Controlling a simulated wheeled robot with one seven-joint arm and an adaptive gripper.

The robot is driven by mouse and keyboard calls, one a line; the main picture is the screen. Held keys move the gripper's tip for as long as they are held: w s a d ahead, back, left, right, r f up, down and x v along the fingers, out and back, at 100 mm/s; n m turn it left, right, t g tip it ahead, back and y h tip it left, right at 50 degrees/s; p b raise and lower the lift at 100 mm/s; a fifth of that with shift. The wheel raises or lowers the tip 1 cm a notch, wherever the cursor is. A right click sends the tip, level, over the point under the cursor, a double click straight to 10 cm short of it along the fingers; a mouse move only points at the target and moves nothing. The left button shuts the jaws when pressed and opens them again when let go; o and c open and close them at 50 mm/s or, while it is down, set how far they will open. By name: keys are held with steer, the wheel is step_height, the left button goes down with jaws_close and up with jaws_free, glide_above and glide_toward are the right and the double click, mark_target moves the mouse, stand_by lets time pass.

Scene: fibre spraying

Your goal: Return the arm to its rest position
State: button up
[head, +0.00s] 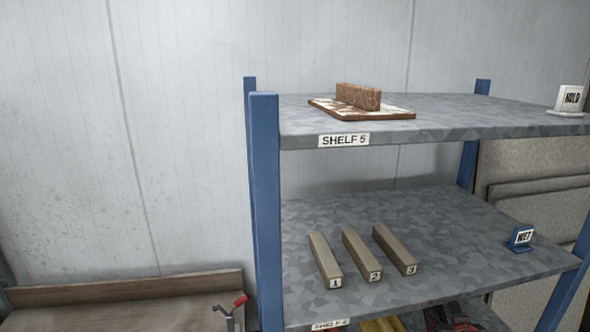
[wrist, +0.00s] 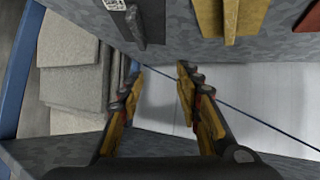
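My gripper (wrist: 162,85) shows in the wrist view with its two fingers apart and nothing between them. Past the fingertips are a pale wall or floor surface and a shelf edge. The head view does not show my gripper or arm. In the head view a blue-posted rack (head: 264,190) stands at the centre and right. Its upper board, Shelf 5 (head: 440,128), bears a brown block (head: 358,97) on a flat board (head: 395,114). The shelf below (head: 450,225) bears three numbered bars (head: 376,256).
A wooden bench (head: 130,290) is at lower left. In the wrist view, stacked grey panels (wrist: 70,70) lie left of my fingers, and a yellow piece (wrist: 245,20) is above.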

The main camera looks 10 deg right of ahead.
steer(key=s+a+r+n+g+y, duration=0.1)
steer(key=s+a+r+g+y, duration=0.1)
steer(key=s+a, duration=0.7)
steer(key=s+a+r+n+g+y+b, duration=0.1)
steer(key=s+a+r+g+y, duration=0.1)
steer(key=s+a, duration=0.8)
steer(key=a+r, duration=0.1)
steer(key=a, duration=0.4)
steer(key=shift+a+r+n+y, duration=0.15)
steer(key=shift+r+n+y, duration=0.05)
steer(key=shift+n+y, duration=0.2)
